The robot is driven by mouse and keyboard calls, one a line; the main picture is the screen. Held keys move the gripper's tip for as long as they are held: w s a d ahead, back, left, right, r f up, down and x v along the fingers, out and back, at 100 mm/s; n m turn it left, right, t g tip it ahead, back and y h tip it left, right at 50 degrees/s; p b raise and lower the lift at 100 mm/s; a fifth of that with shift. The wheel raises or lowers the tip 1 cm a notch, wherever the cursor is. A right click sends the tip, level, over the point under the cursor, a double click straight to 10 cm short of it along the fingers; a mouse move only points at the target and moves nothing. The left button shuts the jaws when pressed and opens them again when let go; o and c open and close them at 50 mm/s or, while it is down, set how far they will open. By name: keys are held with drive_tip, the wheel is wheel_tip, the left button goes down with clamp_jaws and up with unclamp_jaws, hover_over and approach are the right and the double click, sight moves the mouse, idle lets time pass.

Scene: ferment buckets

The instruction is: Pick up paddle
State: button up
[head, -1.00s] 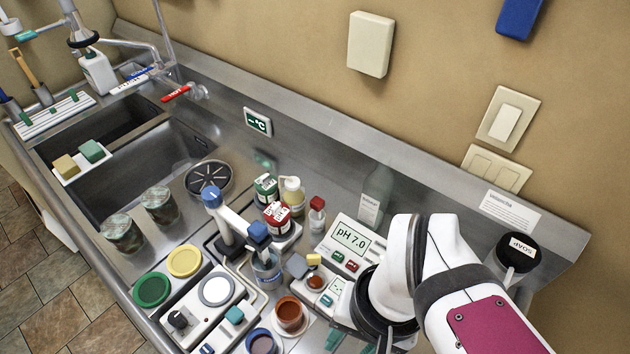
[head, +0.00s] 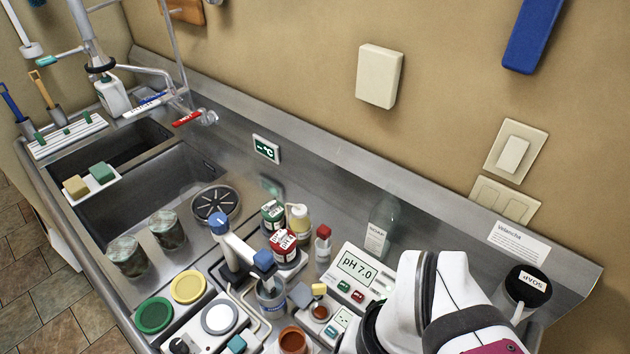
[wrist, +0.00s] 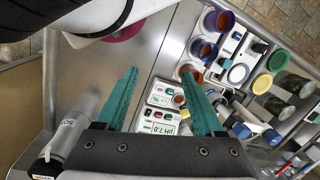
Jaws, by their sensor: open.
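I cannot tell for sure which thing is the paddle. A long flat blue piece (head: 533,36) hangs on the wall at the upper right of the head view, cut by the top edge. A brown wooden piece (head: 184,11) shows at the top edge, left of centre. Tools with a blue handle (head: 11,103) and a wooden handle (head: 39,88) stand in holders at the far left. My gripper (wrist: 159,72) is open and empty in the wrist view, its teal fingers apart above the counter near the pH meter (wrist: 160,112). The head view does not show its fingers.
The steel counter is crowded with jars, a pH meter (head: 357,268) and a burner-like plate (head: 219,318). A clear bottle (head: 383,228) and a black-lidded soap container (head: 527,284) stand near the back ledge. The sink (head: 150,180) lies left. The wall above is mostly clear.

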drive_tip(key=w+r+m+h, duration=0.15)
drive_tip(key=w+r, duration=0.25)
drive_tip(key=w, duration=1.3)
drive_tip(key=m+t+h, duration=0.1)
drive_tip(key=m, duration=0.1)
approach(324, 230)
drive_tip(key=f, duration=0.7)
drive_tip(key=w+f, duration=0.1)
drive_tip(key=f, duration=0.2)
drive_tip(key=shift+d+f, duration=0.25)
drive_tip(key=shift+d, duration=0.05)
clamp_jaws()
